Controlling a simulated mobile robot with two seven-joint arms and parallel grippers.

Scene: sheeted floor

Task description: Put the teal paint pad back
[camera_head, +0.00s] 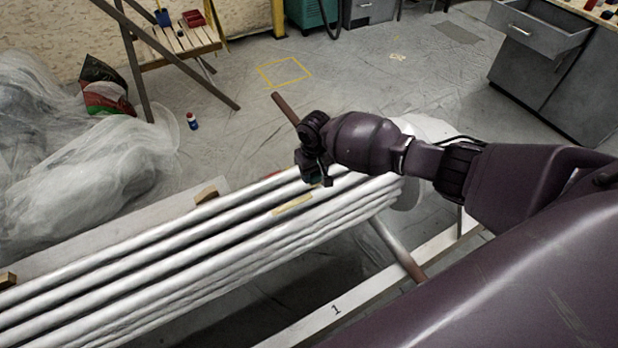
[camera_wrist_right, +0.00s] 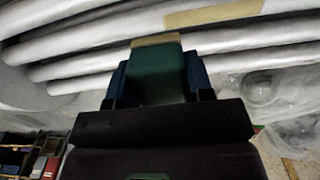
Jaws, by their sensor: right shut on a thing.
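My right gripper (camera_head: 317,176) is above the far right part of the wrapped white rolls, and my forearm hides much around it. In the right wrist view, my right gripper (camera_wrist_right: 155,80) is shut on the teal paint pad (camera_wrist_right: 157,78), with a dark blue finger on each side. The pad has a tan edge at its far end, which points toward the white rolls. In the head view the pad is mostly hidden by the gripper. I cannot tell whether it touches the rolls. My left gripper is in neither view.
White rolls (camera_head: 180,262) with a tan tape strip (camera_head: 293,205) lie across the front. A slatted stand (camera_head: 180,42) holds a red tray (camera_head: 193,18) and a blue cup (camera_head: 162,17). A drawer (camera_head: 540,27) is open at right. The floor around the yellow square (camera_head: 285,72) is clear.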

